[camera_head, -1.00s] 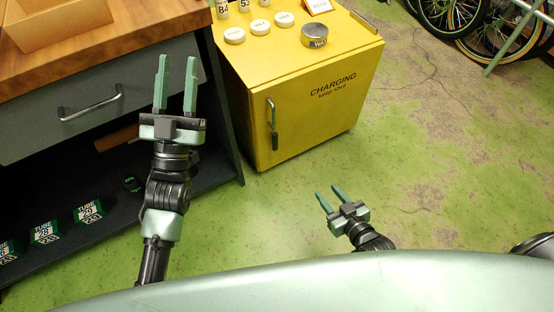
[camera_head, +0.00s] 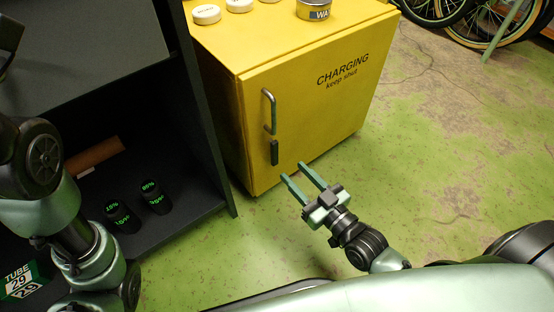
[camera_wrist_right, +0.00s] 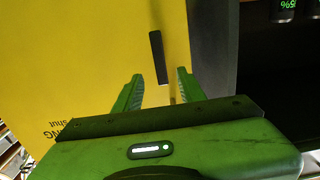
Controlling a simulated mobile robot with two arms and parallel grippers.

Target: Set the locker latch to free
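The yellow locker (camera_head: 310,110) reads "CHARGING keep shut" and its door is closed. Its latch (camera_head: 274,152) is a small dark upright bar under the metal door handle (camera_head: 269,111). The latch also shows in the right wrist view (camera_wrist_right: 159,57), a little beyond the fingertips and near the door's edge. My right gripper (camera_head: 293,172) is open and empty, low in front of the locker and apart from the latch. In the right wrist view its fingers (camera_wrist_right: 157,82) are spread wide. My left arm (camera_head: 70,220) shows at the left, but its gripper is out of view.
A dark shelf unit (camera_head: 215,170) stands left of the locker. It holds two dark cylinders with green displays (camera_head: 155,197) and a tube box (camera_head: 22,280). White pucks (camera_head: 206,14) and a tin (camera_head: 314,9) sit on the locker. Green floor (camera_head: 440,150) is clear to the right; bicycles (camera_head: 480,20) stand behind.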

